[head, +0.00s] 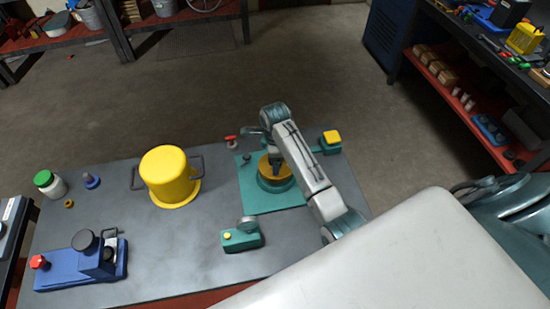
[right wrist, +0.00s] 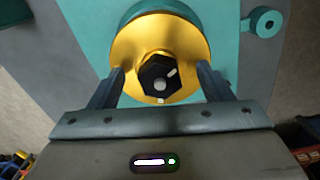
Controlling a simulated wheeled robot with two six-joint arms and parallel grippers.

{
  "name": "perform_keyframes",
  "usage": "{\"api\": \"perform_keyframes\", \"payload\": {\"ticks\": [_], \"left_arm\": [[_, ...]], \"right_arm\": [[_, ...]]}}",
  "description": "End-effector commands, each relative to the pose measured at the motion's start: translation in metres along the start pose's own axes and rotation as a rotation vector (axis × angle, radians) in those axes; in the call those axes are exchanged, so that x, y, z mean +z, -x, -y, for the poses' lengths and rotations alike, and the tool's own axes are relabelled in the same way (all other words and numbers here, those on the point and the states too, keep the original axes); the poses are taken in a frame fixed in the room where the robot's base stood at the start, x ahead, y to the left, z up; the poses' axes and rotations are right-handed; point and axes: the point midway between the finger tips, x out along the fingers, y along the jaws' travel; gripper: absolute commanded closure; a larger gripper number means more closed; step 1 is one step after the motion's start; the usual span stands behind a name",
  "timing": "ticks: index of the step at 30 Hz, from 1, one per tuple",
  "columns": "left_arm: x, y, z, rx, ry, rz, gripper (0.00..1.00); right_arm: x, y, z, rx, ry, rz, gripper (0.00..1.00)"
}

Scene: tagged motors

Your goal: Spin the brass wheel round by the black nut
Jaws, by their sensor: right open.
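The brass wheel (head: 268,172) sits on a teal round base on the teal plate (head: 290,200) on the table. In the right wrist view the brass wheel (right wrist: 185,38) is seen from close above, with the black nut (right wrist: 159,76) on it. My right gripper (right wrist: 160,75) is open, with one finger on each side of the nut and gaps to it. In the head view my right gripper (head: 275,160) is over the wheel, and the arm hides part of the wheel and the nut. My left gripper is not in view.
A yellow pot-shaped cover (head: 167,172) stands left of the plate. A small teal unit (head: 241,237) is in front and another with a yellow top (head: 331,140) is behind right. A blue device (head: 85,265) and a green-lidded jar (head: 48,183) are at the left.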

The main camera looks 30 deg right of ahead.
Motion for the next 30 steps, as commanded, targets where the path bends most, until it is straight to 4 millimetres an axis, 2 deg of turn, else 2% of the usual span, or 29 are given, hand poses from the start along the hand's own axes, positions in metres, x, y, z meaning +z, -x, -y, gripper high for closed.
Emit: {"api": "perform_keyframes", "payload": {"ticks": [13,17,23,24,26,30], "left_arm": [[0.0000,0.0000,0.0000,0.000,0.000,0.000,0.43],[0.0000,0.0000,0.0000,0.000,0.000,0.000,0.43],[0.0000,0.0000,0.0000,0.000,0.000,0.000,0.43],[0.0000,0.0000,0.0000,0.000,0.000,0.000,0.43],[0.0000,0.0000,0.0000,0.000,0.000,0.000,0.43],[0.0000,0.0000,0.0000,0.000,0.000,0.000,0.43]], "right_arm": [[0.0003,-0.0001,-0.0022,0.000,0.595,0.000,0.27],[0.0003,-0.0001,-0.0024,0.000,0.680,0.000,0.27],[0.0003,-0.0001,-0.0025,0.000,0.692,0.000,0.27],[0.0003,-0.0001,-0.0025,0.000,0.692,0.000,0.29],[0.0003,-0.0001,-0.0024,0.000,0.691,0.000,0.41],[0.0003,0.0000,-0.0024,0.000,0.690,0.000,0.69]]}}
